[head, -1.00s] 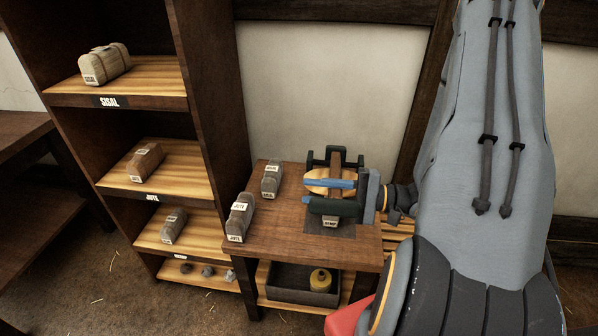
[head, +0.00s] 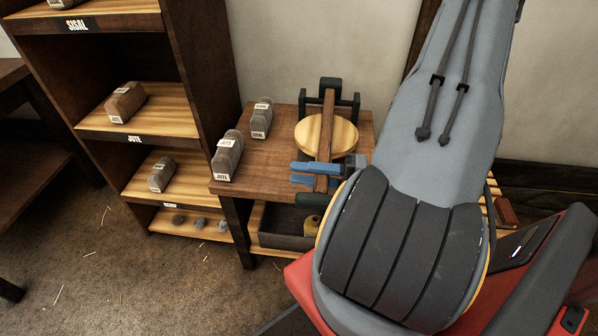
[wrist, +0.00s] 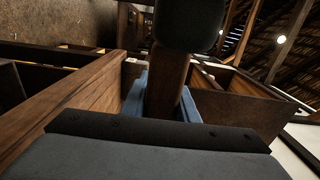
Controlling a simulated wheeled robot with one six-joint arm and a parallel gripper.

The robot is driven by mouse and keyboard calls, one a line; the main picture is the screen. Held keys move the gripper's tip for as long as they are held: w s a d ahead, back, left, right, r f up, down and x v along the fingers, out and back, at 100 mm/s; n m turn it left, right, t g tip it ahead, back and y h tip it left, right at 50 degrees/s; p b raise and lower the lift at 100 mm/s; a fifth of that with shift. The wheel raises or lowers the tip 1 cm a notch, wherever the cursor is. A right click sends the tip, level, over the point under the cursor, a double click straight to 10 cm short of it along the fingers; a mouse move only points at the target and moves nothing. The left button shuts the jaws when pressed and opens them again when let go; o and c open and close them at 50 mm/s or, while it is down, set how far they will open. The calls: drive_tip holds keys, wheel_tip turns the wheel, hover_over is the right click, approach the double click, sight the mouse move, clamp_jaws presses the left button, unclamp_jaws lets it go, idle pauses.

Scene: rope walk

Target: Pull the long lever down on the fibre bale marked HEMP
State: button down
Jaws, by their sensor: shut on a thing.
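The press stands on the wooden side table, with a black frame (head: 345,100) at its back and a round wooden plate (head: 343,135). Its long brown lever (head: 327,115) runs from the frame across the plate to the table's front edge, ending in a dark green grip (head: 310,200) partly behind my arm. My gripper (head: 318,172), with blue fingers, is shut on the lever's wooden bar just short of that grip. The wrist view shows the lever (wrist: 165,85) between the blue fingers (wrist: 188,108), with the dark grip (wrist: 187,22) beyond. The HEMP label is hidden now.
A tall shelf (head: 205,80) with labelled bales stands at left.

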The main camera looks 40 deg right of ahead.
drive_tip(key=shift+f, duration=0.45)
drive_tip(key=c, duration=1.4)
unclamp_jaws()
drive_tip(key=shift+d, duration=0.15)
drive_tip(key=shift+c, duration=0.2)
drive_tip(key=shift+o, duration=0.2)
drive_tip(key=shift+r, duration=0.1)
drive_tip(key=v, duration=0.7)
drive_tip(key=shift+s+d+b, duration=0.25)
drive_tip(key=shift+b, duration=0.1)
drive_tip(key=shift+s+d, duration=0.1)
